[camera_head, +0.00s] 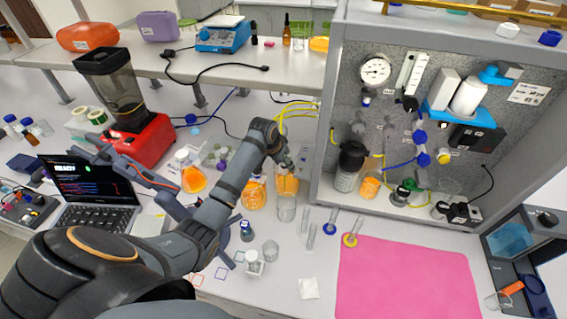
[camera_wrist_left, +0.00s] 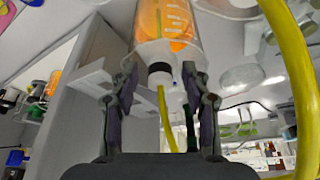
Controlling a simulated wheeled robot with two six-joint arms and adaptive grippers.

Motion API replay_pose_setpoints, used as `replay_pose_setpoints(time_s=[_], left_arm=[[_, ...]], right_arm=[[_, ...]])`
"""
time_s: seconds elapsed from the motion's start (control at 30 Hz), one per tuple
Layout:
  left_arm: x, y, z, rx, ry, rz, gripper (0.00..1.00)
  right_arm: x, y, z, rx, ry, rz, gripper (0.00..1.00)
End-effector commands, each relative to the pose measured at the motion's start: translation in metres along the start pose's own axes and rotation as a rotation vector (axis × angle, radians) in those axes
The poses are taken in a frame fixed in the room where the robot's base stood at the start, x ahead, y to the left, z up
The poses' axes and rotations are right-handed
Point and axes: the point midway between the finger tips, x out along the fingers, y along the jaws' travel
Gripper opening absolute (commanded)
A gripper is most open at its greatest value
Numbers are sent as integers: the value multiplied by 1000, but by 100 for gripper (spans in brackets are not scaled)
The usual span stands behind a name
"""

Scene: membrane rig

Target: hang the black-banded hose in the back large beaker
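My left gripper (camera_head: 287,167) is over a large beaker with orange liquid (camera_head: 287,184), the back one of two close together. The front one (camera_head: 286,208) looks clear. In the left wrist view, the fingers (camera_wrist_left: 162,82) stand apart with a yellow hose (camera_wrist_left: 164,115) between them. The hose has a white sleeve and a black band (camera_wrist_left: 160,78), with visible gaps to both fingers. The sleeve is at the rim of the beaker with orange liquid (camera_wrist_left: 167,22). A darker strip shows inside the beaker, perhaps the hose's lower part. My right gripper is not in view.
The rig cabinet (camera_head: 327,130) stands just right of the gripper. Another orange-filled vessel (camera_head: 256,194) is close on the left. Other yellow hoses (camera_head: 297,108) run behind the gripper. Small glassware stands in front, and a pink mat (camera_head: 408,280) lies clear at the right.

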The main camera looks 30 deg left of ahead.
Motion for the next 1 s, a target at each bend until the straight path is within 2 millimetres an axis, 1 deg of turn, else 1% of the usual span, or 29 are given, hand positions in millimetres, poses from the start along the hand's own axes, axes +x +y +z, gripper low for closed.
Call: replay_pose_setpoints(time_s=[0.23,0.33,0.47,0.6,0.7,0.83,0.9,1.0], left_arm=[[-1,0,0,0,0,0,49],[-10,-1,-1,1,2,-1,49],[-36,-1,-1,2,4,-4,49],[-72,-1,-1,3,3,-4,49],[-93,-1,0,3,1,-4,49],[-112,-1,0,1,2,-2,49],[-117,0,0,0,0,-1,49],[-120,0,0,0,0,-1,49]], right_arm=[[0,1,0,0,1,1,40],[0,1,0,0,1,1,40],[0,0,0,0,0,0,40],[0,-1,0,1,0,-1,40],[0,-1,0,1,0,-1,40],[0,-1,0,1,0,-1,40],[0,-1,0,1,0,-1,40],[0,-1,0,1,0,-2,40]])
